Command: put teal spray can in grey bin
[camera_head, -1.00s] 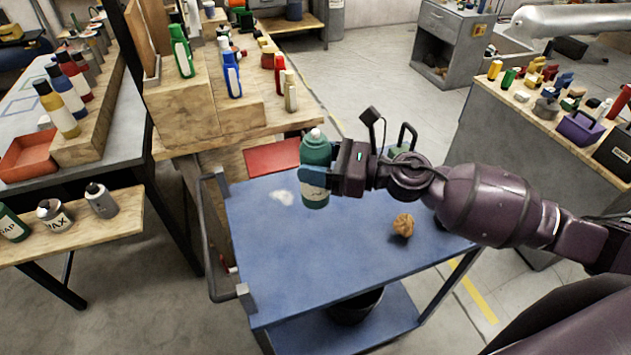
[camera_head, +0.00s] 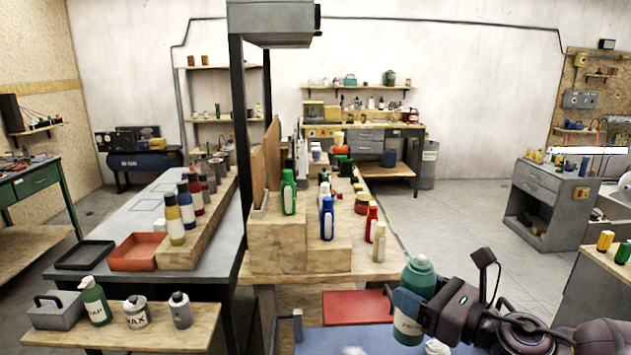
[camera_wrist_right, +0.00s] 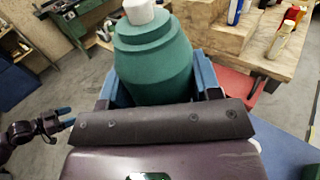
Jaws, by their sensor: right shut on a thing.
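The teal spray can (camera_head: 417,278) is upright in my right gripper (camera_head: 408,303), at the lower right of the head view. The gripper is shut around the can's body and holds it near the blue cart top. In the right wrist view, the can's teal shoulder and white cap (camera_wrist_right: 150,55) rise between the blue fingers. A grey bin (camera_head: 428,165) with a pale label stands on the floor at the far end, right of the back workbench. It is well away from the gripper. My left gripper (camera_wrist_right: 62,118) shows small at the left of the wrist view; its opening is unclear.
A wooden bench with bottles (camera_head: 327,218) and a red tray (camera_head: 357,307) lie left of the can. A low shelf (camera_head: 190,325) holds a dispenser and cans. A grey cabinet (camera_head: 545,205) stands at the right. Open floor (camera_head: 455,215) lies between the bench and the cabinet.

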